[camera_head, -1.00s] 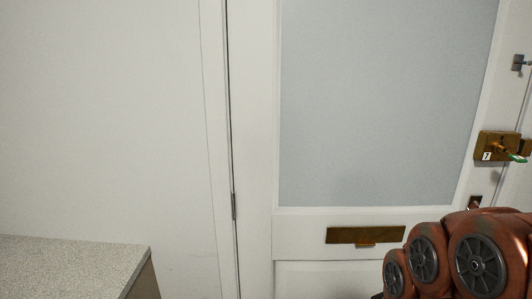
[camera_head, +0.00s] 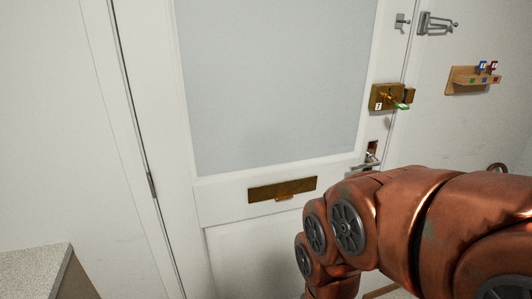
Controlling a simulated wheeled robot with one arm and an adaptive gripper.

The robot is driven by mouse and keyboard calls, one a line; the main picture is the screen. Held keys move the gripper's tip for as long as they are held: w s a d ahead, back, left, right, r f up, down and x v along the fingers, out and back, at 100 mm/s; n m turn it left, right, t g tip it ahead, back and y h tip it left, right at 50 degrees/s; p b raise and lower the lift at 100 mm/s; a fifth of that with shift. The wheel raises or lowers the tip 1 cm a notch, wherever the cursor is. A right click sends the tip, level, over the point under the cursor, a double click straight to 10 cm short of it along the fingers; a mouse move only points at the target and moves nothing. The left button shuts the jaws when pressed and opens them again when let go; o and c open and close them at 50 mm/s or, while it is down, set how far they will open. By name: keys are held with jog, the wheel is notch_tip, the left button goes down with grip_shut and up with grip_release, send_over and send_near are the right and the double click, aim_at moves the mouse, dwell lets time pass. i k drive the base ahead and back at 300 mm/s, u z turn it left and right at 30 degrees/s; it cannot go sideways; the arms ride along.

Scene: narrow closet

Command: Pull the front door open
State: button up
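The white front door (camera_head: 235,191) stands shut in its frame, with a large frosted pane (camera_head: 275,85) and a brass letter slot (camera_head: 282,189). Its hinge side is at the left. At its right edge a brass lock (camera_head: 388,97) holds a key with a green tag (camera_head: 401,105). Below it is a metal lever handle (camera_head: 370,157), partly in view just above my arm. My copper-coloured arm reaches in from the right, in front of the door's lower right part. My gripper is not visible.
A speckled counter (camera_head: 35,272) stands at the lower left. On the right wall are a wooden key rack (camera_head: 473,80) with coloured tags and a metal door guard (camera_head: 437,24) beside the frame. The floor in front of the door is mostly out of view.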

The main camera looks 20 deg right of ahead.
aim_at(224, 246)
jog(key=u, duration=1.1)
jog(key=k, duration=0.9)
jog(key=z, duration=0.95)
jog(key=i, duration=0.5)
jog(key=z, duration=0.05)
